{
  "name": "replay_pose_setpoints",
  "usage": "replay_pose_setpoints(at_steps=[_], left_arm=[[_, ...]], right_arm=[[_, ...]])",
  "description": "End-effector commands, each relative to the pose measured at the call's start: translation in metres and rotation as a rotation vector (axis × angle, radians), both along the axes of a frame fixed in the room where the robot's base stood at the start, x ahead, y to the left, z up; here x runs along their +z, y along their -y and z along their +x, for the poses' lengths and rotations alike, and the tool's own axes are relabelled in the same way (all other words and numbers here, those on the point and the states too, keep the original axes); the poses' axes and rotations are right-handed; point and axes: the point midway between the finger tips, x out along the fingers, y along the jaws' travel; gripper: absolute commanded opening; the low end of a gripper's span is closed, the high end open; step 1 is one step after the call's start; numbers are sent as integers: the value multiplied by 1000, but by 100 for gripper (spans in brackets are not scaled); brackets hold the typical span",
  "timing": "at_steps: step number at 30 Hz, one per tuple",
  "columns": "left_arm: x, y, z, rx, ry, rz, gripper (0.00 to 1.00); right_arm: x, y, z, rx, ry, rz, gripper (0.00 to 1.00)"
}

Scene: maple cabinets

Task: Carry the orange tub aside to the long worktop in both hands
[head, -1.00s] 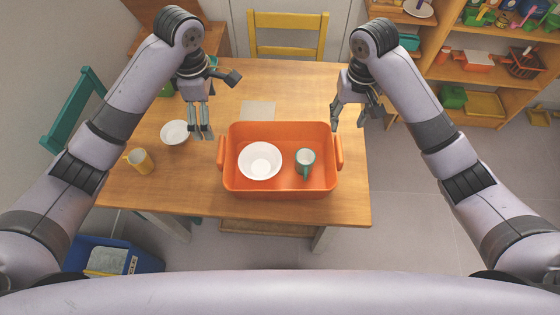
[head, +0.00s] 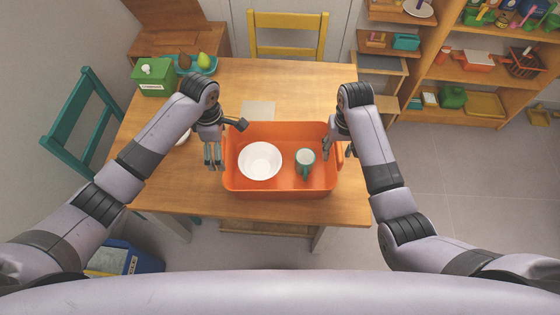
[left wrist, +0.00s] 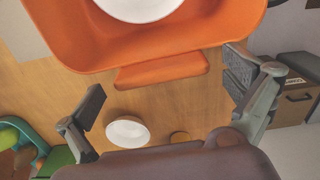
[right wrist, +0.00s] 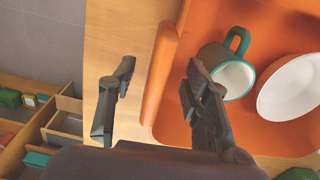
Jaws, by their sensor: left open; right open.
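The orange tub (head: 280,190) stands on the wooden table. It holds a white bowl (head: 260,161) and a grey-white mug with a green handle (head: 305,160). My left gripper (head: 213,160) is open just left of the tub. In the left wrist view the tub's left handle (left wrist: 162,70) lies ahead of the open fingers, apart from them. My right gripper (head: 336,145) is open at the tub's right end. In the right wrist view its fingers (right wrist: 160,100) stand on either side of the right handle and wall, one finger over the inside. Contact cannot be told.
A small white bowl (left wrist: 128,132) is on the table beyond the tub's left end. A green box (head: 154,78) and a teal tray with pears (head: 197,65) stand at the back left. Chairs, yellow (head: 288,22) and teal (head: 75,125), flank the table. Shelves (head: 480,75) are at right.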

Motion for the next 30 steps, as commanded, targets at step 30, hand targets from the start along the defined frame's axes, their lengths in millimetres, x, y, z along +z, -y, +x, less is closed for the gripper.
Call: replay_pose_setpoints(at_steps=[30], left_arm=[[-25, 0, 0, 1, 1, 0, 71]], right_arm=[[-24, 0, 0, -1, 1, 0, 16]])
